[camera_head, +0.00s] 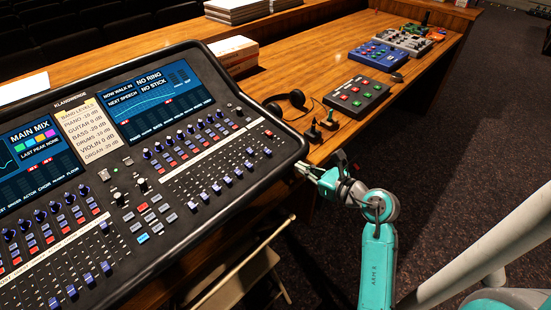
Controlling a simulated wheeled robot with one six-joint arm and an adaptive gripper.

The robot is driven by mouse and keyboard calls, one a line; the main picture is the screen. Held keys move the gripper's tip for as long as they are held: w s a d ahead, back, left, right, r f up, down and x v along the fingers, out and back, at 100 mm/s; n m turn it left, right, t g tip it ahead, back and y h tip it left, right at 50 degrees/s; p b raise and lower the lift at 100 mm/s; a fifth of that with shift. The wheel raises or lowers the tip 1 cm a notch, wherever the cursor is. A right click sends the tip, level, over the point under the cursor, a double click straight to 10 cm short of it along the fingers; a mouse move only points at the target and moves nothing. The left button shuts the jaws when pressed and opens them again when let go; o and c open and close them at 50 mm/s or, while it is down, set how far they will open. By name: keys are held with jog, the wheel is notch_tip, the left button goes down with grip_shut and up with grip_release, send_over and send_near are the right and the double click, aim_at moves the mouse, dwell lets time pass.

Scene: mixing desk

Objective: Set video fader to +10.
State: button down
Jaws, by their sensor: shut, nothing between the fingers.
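The mixing desk (170,225) fills the left of the view, with two screens and rows of faders. The right fader bank (215,185) has several pale blue caps, most near the lower end and a few at the right set higher. The channel labels are too small to read, so I cannot tell which cap is the video fader. My gripper (301,168) is shut and empty, just off the right edge of the mixing desk. It is apart from the fader caps, with my teal arm reaching up from below.
Headphones (289,104) and small dark objects (321,127) lie on the wooden table (330,60) right of the desk. Further back are a red-and-green button box (357,96) and a blue controller (376,56). A folding chair (240,275) stands below the desk's front edge.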

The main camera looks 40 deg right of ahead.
aim_at(269, 152)
jog(key=x, duration=1)
dwell(0.3)
jog(key=shift+w, duration=0.1)
jog(key=w, duration=0.3)
jog(key=shift+w+r, duration=0.2)
jog(key=shift+r, duration=0.05)
jog(key=shift+s, duration=0.2)
